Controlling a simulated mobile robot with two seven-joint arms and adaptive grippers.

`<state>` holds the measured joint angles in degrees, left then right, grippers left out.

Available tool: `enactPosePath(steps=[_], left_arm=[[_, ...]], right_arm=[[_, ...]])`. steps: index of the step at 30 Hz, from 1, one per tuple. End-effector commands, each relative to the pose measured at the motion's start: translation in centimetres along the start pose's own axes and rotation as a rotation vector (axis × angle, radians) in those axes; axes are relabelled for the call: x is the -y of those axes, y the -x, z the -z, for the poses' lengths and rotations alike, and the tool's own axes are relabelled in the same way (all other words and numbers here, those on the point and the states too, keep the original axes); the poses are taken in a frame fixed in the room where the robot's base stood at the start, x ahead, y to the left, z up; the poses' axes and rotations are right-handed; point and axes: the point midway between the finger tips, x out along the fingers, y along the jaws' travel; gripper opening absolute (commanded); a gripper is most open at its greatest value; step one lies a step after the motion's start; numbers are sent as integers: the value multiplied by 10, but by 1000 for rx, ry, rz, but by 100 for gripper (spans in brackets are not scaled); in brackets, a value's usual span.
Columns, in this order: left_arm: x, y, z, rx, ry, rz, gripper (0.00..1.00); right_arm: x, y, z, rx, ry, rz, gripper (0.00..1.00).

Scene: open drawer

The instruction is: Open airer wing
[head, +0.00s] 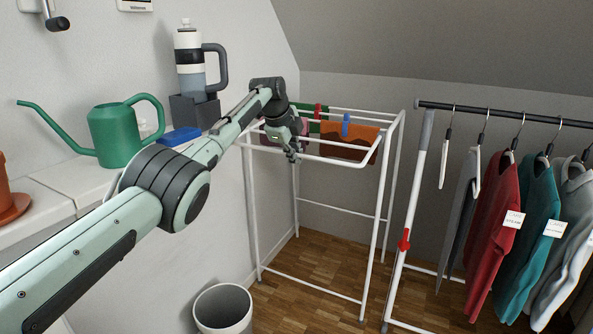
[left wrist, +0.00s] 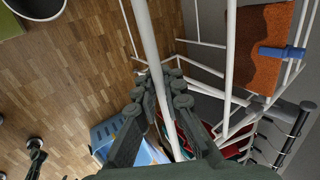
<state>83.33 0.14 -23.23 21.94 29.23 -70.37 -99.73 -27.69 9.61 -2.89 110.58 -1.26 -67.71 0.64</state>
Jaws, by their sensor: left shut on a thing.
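The white airer (head: 386,215) stands on the floor against the sloped wall. Its wing is a white rail frame at the top; the wing's front bar (head: 335,160) runs across near my left gripper. My left gripper (head: 292,153) is shut on this bar. In the left wrist view the white bar (left wrist: 146,35) passes between the fingers of the gripper (left wrist: 161,97). The exact contact is partly hidden by the fingers. My right gripper is not clearly seen in either view.
An orange-brown cloth (head: 345,148) with a blue peg (head: 345,125) hangs on the airer. A clothes rack (head: 424,150) with shirts stands close on the right. A bin (head: 222,308) is on the floor at front. A watering can (head: 115,134) and bottle (head: 190,65) stand left.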

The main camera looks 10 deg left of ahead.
Motion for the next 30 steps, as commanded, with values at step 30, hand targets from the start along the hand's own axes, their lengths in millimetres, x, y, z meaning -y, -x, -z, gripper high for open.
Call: enactPosePath(steps=[30], left_arm=[[11,16,-6,-1,1,-6,31]], right_arm=[[-6,14,1,-1,6,-13,40]])
